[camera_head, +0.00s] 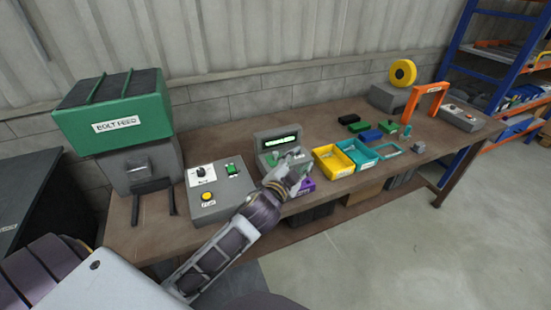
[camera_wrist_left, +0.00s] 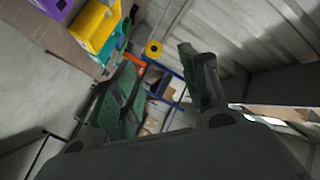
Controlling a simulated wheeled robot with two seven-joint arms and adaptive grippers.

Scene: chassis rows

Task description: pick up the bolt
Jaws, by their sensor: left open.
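I cannot make out a bolt in either view. A green and grey machine labelled "BOLT FEED" (camera_head: 118,122) stands at the left end of the workbench (camera_head: 150,236), with two dark prongs at its front. My left gripper (camera_head: 294,163) is in front of the grey device with a lit display (camera_head: 277,137), over or near a purple bin (camera_head: 302,188) that it partly hides. In the left wrist view its two fingers (camera_wrist_left: 157,57) are spread apart with nothing seen between them. My right gripper is not in view.
A grey control box (camera_head: 220,187) with a yellow button stands left of the display device. A yellow bin (camera_head: 333,162) and teal bin (camera_head: 358,154) sit to the right. Farther right are small blocks, an orange arch (camera_head: 428,92) and a yellow ring (camera_head: 403,72).

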